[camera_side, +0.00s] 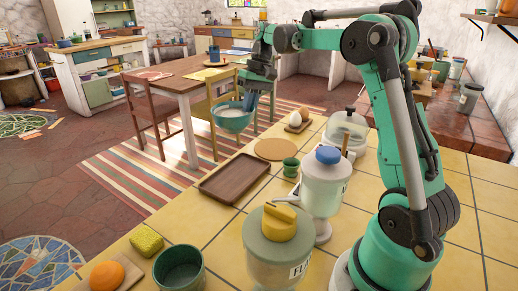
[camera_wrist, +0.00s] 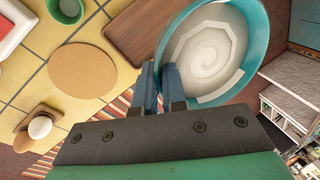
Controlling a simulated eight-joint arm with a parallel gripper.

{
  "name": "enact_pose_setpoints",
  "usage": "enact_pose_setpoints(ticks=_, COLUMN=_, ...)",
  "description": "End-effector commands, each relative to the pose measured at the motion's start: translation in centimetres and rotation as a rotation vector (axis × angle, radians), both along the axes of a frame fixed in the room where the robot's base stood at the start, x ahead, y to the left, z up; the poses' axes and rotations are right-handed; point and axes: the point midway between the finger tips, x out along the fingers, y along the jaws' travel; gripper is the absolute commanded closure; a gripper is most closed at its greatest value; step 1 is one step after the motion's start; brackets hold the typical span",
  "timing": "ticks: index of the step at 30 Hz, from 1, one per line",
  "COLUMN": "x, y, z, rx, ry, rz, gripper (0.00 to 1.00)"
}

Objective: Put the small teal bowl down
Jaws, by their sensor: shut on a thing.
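The small teal bowl (camera_side: 231,117) has a pale inside with a spiral pattern. It hangs in the air beyond the counter's far edge in the side view, with the striped rug and floor behind it. In the wrist view the bowl (camera_wrist: 208,55) fills the upper middle. My gripper (camera_side: 250,100) is shut on the bowl's rim. In the wrist view its blue fingers (camera_wrist: 162,88) sit at the lower left of the rim, one on each side of the wall.
The yellow tiled counter (camera_side: 228,222) holds a brown tray (camera_side: 234,178), a round cork mat (camera_side: 275,149), a small green cup (camera_side: 291,167), eggs on a holder (camera_side: 297,122), canisters (camera_side: 323,185) and a glass dome (camera_side: 346,130). Bare tiles lie around the tray and mat.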

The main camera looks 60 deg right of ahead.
Motion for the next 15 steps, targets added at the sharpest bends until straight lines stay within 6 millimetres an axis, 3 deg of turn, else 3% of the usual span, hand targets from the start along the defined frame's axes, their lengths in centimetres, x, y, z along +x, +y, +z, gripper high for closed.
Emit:
enact_pose_setpoints(ticks=9, x=0.0, y=0.0, z=-8.2, rx=0.0, ry=0.0, rz=0.003, gripper=1.0)
enact_pose_setpoints(ticks=15, x=0.0, y=0.0, z=-10.2, rx=0.0, ry=0.0, rz=0.004, gripper=1.0)
